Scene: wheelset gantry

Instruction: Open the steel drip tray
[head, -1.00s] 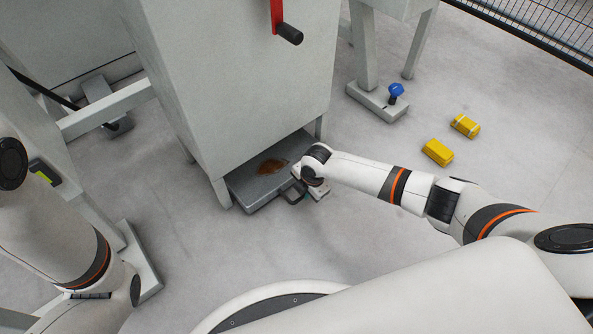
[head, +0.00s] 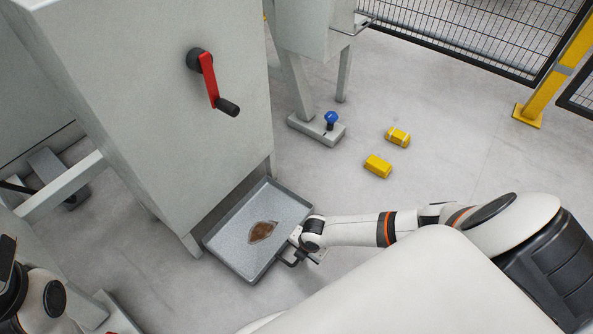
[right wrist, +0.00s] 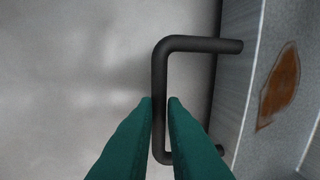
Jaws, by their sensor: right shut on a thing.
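The steel drip tray (head: 232,238) sticks well out from under the grey cabinet (head: 150,110) in the head view, with a brown stain (head: 262,231) on its floor. Its dark bar handle (head: 291,262) is at the front edge. My right gripper (right wrist: 162,100) has its green fingers shut on the handle (right wrist: 160,75), which runs between them in the right wrist view. The tray's front wall (right wrist: 243,70) stands to the right there. My left arm shows at the lower left of the head view, but its gripper is out of the picture.
A red crank (head: 208,80) with a black grip is on the cabinet front. Two yellow blocks (head: 378,166) and a foot with a blue knob (head: 331,118) are on the floor beyond the tray. A fence (head: 470,35) and yellow post (head: 555,70) stand at the back right.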

